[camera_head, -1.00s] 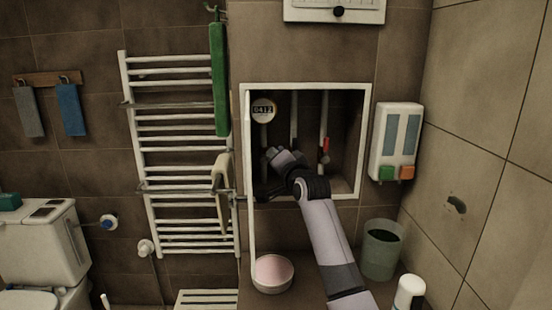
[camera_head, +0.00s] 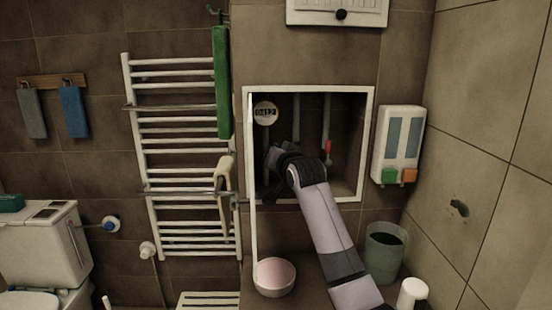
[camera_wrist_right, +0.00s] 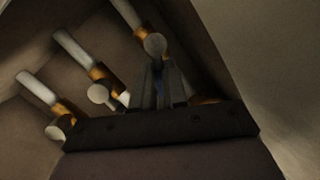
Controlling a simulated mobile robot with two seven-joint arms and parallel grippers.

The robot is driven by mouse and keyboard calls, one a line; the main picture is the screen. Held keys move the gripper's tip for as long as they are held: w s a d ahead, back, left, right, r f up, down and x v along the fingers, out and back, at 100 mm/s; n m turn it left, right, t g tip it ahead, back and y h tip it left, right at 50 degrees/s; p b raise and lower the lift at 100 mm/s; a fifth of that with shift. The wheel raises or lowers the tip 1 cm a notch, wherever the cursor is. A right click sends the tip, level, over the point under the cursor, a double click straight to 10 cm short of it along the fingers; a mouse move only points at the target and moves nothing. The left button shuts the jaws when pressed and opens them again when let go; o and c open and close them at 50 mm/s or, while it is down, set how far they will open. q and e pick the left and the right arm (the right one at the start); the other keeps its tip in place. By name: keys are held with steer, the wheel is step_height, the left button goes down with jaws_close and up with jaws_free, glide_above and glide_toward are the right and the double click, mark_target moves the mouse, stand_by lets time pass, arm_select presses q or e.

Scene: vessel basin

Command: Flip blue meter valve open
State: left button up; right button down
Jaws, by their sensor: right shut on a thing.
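The recessed wall box with a white frame (camera_head: 369,150) holds a round meter (camera_head: 265,113) and several upright pipes. My right arm reaches into the box from below, and its wrist hides the lower left and middle there. In the right wrist view my right gripper (camera_wrist_right: 162,82) is closed around a small dark blue piece (camera_wrist_right: 160,92), which looks like the blue valve handle. Only a sliver of it shows between the fingers. The blue valve is hidden behind my arm in the head view. My left gripper is in neither view.
A red valve handle (camera_head: 328,149) sits on the right pipe, close to my wrist. The open white door (camera_head: 253,220) stands at the box's left edge. A towel radiator (camera_head: 180,150) is left, a dispenser (camera_head: 398,145) right, and a bowl (camera_head: 275,278) and bin (camera_head: 384,252) below.

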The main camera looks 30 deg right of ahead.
steer(key=shift+w+a+r+n, duration=0.1)
steer(key=shift+a+n, duration=0.05)
steer(key=shift+n, duration=0.45)
steer(key=c, duration=1.2)
jaws_free()
steer(key=shift+o, duration=0.2)
steer(key=b+v, duration=0.1)
steer(key=v, duration=0.6)
steer(key=shift+a+r, duration=0.1)
